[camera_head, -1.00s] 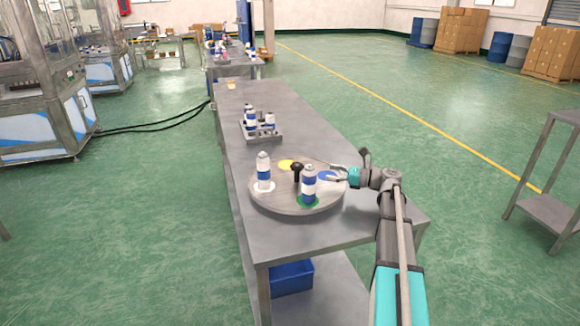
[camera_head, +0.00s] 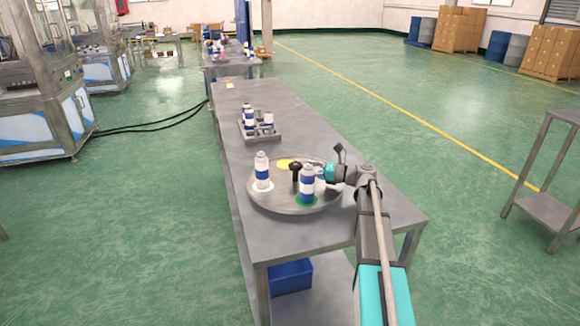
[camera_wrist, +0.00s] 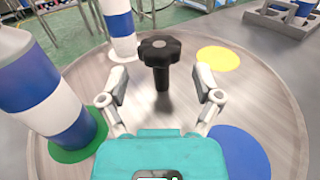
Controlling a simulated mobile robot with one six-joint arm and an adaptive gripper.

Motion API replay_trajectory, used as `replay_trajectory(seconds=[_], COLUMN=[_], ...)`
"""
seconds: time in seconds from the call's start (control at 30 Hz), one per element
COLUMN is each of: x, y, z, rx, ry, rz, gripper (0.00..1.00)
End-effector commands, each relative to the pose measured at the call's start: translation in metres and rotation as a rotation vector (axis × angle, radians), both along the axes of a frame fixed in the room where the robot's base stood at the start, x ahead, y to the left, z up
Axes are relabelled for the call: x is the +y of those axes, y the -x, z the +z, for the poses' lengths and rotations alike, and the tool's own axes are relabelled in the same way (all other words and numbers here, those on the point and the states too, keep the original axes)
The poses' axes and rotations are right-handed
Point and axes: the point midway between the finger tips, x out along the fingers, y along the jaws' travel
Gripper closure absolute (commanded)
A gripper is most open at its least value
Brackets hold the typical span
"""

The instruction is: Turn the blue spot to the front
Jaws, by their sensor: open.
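The round turntable (camera_head: 270,200) lies on the metal table. In the wrist view its top shows the blue spot (camera_wrist: 240,152) empty at the lower right, and the yellow spot (camera_wrist: 218,58) empty at the upper right. A blue-and-white can (camera_head: 307,186) stands on the green spot (camera_wrist: 85,148) at the front. Another can (camera_head: 262,171) stands on the white spot (camera_head: 263,187) at the left. The black knob (camera_wrist: 160,58) rises from the turntable's middle. My gripper (camera_wrist: 160,90) is open, its fingers on either side of the knob's stem, pointing toward it without clear contact.
A rack (camera_head: 262,133) with several cans stands farther back on the table (camera_head: 290,237). A blue bin (camera_head: 291,276) sits on the shelf below. The table is clear in front of the turntable. A grey side stand (camera_head: 548,205) is at the right.

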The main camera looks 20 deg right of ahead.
Motion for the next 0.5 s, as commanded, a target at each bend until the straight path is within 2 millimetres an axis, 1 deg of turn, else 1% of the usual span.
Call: replay_trajectory(seconds=[0.1,0.23,0.4,0.5], x=[0.017,0.032,0.046,0.052], y=[-0.011,-0.021,-0.031,-0.034], z=[0.000,0.000,0.000,0.000], rx=[0.000,0.000,0.000,0.000], ry=[0.000,0.000,0.000,0.000], rz=[0.002,0.003,0.002,0.002], gripper=[0.18,0.18,0.18,0.18])
